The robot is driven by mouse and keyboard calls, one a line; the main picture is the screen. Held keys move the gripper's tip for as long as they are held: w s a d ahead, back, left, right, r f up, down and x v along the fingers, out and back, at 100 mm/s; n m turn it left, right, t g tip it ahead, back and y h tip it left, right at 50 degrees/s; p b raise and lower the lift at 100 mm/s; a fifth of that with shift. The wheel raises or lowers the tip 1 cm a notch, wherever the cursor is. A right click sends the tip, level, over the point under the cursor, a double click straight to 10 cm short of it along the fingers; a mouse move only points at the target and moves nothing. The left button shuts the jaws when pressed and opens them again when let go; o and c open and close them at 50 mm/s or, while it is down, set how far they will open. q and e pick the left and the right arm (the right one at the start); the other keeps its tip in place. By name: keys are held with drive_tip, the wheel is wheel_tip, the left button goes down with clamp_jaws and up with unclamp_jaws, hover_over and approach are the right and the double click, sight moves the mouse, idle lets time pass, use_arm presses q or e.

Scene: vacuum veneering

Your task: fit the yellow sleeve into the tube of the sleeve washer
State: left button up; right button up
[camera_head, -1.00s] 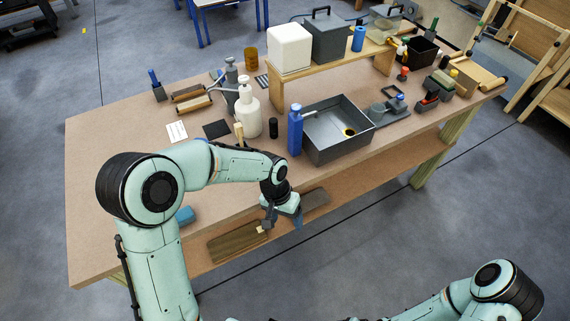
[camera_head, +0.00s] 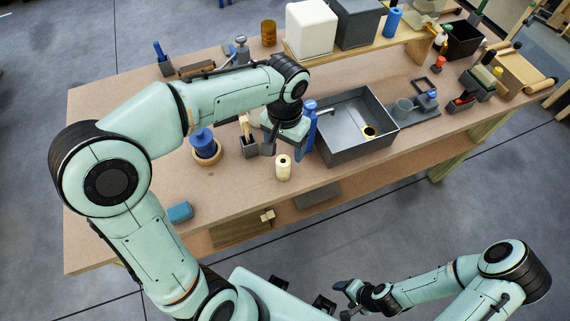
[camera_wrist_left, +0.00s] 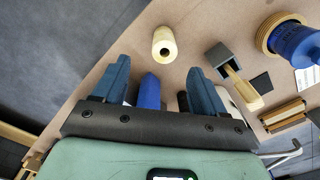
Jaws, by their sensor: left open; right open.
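My left gripper (camera_head: 284,147) is open and empty behind the sleeve, beside the blue bottle (camera_head: 309,133). Its two fingers show in the left wrist view (camera_wrist_left: 162,78). A yellow ring around a dark opening (camera_head: 369,131) lies in the tray. I cannot tell which thing is the sleeve washer. My right gripper (camera_head: 346,299) is open and empty off the table front.
The grey tray (camera_head: 350,150) stands right of the blue bottle. A grey holder with a wooden-handled tool (camera_head: 249,150) and a blue pot in a wooden ring (camera_head: 204,144) stand left. A blue block (camera_head: 180,211) lies front left.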

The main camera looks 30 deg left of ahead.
sight(284, 159)
use_arm(q)
drive_tip(key=f, duration=0.3)
drive_tip(key=shift+s, duration=0.2)
drive_tip(key=shift+w+f, duration=0.2)
drive_tip(key=shift+f, duration=0.3)
drive_tip(key=f, duration=0.5)
drive_tip(key=shift+w+a, duration=0.35)
drive_tip(key=shift+a, duration=0.05)
drive_tip(key=shift+r, duration=0.1)
drive_tip(key=c, duration=1.1)
